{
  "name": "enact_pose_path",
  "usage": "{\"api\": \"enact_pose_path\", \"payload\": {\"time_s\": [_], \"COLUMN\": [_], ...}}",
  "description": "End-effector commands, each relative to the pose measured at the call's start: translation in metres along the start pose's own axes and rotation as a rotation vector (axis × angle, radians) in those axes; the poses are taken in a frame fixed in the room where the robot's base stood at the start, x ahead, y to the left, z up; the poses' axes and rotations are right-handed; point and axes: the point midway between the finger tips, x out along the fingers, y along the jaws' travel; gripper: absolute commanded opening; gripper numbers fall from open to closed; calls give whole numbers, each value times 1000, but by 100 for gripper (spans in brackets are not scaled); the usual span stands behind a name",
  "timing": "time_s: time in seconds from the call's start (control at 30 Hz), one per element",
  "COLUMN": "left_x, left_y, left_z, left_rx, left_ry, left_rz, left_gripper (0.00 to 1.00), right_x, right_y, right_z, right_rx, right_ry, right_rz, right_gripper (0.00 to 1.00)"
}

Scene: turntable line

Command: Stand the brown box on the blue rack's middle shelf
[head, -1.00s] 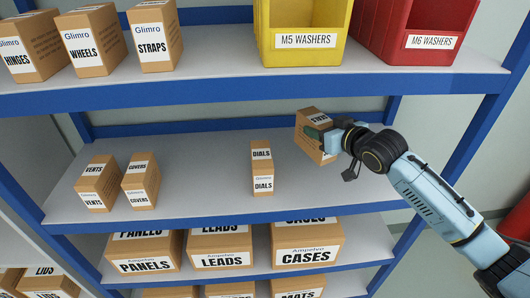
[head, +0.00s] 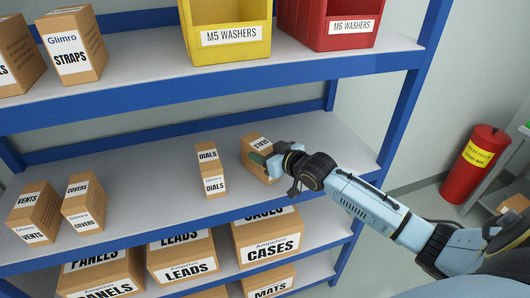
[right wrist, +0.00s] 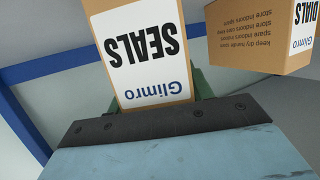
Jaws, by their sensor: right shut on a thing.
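The brown box (head: 254,146), labelled SEALS in the right wrist view (right wrist: 143,45), is at the blue rack's middle shelf (head: 310,155), right of the DIALS box (head: 211,170). My right gripper (head: 268,161) is shut on it from the right, with green finger pads at its sides. The box looks upright or nearly so. Its base is partly hidden by the gripper, and I cannot tell whether it touches the shelf. A gap separates it from the DIALS box. My left gripper is not in view.
VENTS (head: 34,217) and COVERS (head: 83,204) boxes stand left on the middle shelf. The upper shelf (head: 140,93) holds a yellow bin (head: 228,38), a red bin (head: 330,28) and boxes. Larger boxes fill the shelf below. Bare shelf lies right of the held box.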

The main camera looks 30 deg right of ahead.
Motion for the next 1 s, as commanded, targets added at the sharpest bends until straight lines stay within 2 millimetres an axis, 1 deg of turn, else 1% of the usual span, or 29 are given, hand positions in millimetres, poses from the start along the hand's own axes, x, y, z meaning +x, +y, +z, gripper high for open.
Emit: {"api": "enact_pose_path", "payload": {"time_s": [0.13,0.17,0.3,0.67,0.77,0.87,1.0], "left_x": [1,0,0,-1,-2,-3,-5], "left_y": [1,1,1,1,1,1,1], "left_z": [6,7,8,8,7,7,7], "left_rx": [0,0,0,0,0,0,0], "left_ry": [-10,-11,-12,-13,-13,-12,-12], "left_rz": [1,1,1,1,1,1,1], "left_gripper": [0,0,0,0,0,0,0], "right_x": [1,1,1,-2,-11,-27,-52], "right_y": [0,0,0,0,0,0,0], "right_z": [1,2,2,0,1,1,1], "right_rx": [0,0,0,0,1,-1,1], "right_ry": [3,0,-1,-1,-2,-4,-4], "right_rz": [0,0,0,0,-1,-1,-1], "right_gripper": [19,55,73,73,73,73,73]}}
